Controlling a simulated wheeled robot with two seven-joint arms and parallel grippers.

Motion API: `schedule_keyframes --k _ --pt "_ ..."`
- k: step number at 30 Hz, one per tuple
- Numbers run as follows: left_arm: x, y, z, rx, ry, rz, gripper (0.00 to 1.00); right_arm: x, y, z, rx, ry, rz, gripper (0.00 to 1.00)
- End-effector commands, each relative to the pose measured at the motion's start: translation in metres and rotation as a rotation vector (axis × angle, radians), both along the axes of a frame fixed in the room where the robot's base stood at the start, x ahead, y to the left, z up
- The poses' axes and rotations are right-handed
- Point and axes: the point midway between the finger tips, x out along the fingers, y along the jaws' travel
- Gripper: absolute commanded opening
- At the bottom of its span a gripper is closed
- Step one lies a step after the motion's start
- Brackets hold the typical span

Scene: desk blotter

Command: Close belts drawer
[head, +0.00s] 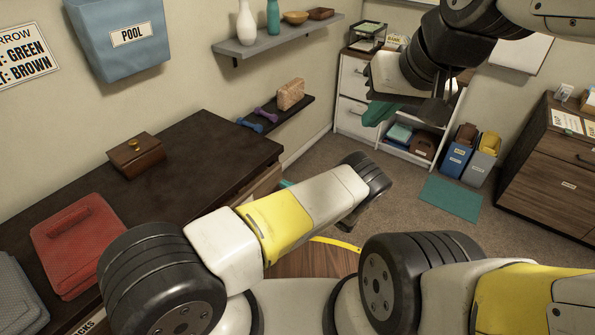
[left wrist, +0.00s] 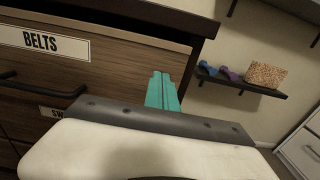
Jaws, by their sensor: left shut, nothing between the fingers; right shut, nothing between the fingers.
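The belts drawer (left wrist: 120,68) has a brown wood-grain front with a white BELTS label and a dark bar handle (left wrist: 25,84). Its pale top edge shows below the dark cabinet top, so it seems to stand out a little; how far I cannot tell. In the head view my left arm hides most of it. My left gripper (left wrist: 162,90) has teal fingers together and empty, in front of the drawer's right end; whether they touch it I cannot tell. A bit of its teal shows in the head view (head: 286,184). My right gripper (head: 379,113) is shut and empty, raised away from the cabinet.
The dark cabinet top (head: 190,165) bears a brown box (head: 136,155), a red case (head: 75,245) and a grey case (head: 18,295). A low wall shelf (head: 290,115) with dumbbells is beyond the cabinet. Another drawer with a partly hidden label lies below the belts drawer.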

Motion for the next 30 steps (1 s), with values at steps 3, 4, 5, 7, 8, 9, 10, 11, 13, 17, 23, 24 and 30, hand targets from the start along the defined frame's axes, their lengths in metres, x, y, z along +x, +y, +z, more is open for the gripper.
schedule_keyframes --k 3,4,5,7,8,9,10,11,13,17,23,24,30 --pt "0.008 0.011 0.000 -0.001 -0.001 0.002 0.00 0.000 0.000 0.000 0.000 0.000 0.000 0.00" --pt "0.010 0.013 0.000 -0.001 -0.001 0.001 0.00 0.000 0.000 0.000 0.000 0.000 0.000 0.00" --pt "0.011 0.014 0.000 -0.001 -0.001 0.001 0.00 0.000 0.000 0.000 0.000 0.000 0.000 0.00" --pt "0.013 0.017 0.000 -0.001 -0.001 0.001 0.00 0.000 0.000 0.000 0.000 0.000 0.000 0.00" --pt "0.013 0.017 0.000 -0.001 -0.001 0.001 0.00 0.000 0.000 0.000 0.000 0.000 0.000 0.00" --pt "0.014 0.018 0.000 -0.001 -0.001 0.001 0.00 0.000 0.000 0.000 0.000 0.000 0.000 0.00" --pt "0.014 0.018 0.000 -0.001 -0.001 0.001 0.00 0.000 0.000 0.000 0.000 0.000 0.000 0.00" --pt "0.014 0.018 0.000 -0.001 -0.001 0.001 0.00 0.000 0.000 0.000 0.000 0.000 0.000 0.00" --pt "0.014 0.018 0.000 -0.001 -0.001 0.000 0.00 0.000 0.000 0.000 0.000 0.000 0.000 0.00" --pt "0.014 0.018 0.000 -0.001 -0.001 0.001 0.00 0.000 0.000 0.000 0.000 0.000 0.000 0.00" --pt "0.023 0.031 0.000 -0.001 0.000 0.003 0.00 0.000 0.000 0.000 0.000 0.000 0.000 0.00" --pt "0.028 0.036 0.000 -0.001 -0.002 0.003 0.00 0.000 0.000 0.000 0.000 0.000 0.000 0.00" --pt "0.044 0.057 0.000 0.000 0.000 0.001 0.00 0.000 0.000 0.000 0.000 0.000 0.000 0.00"
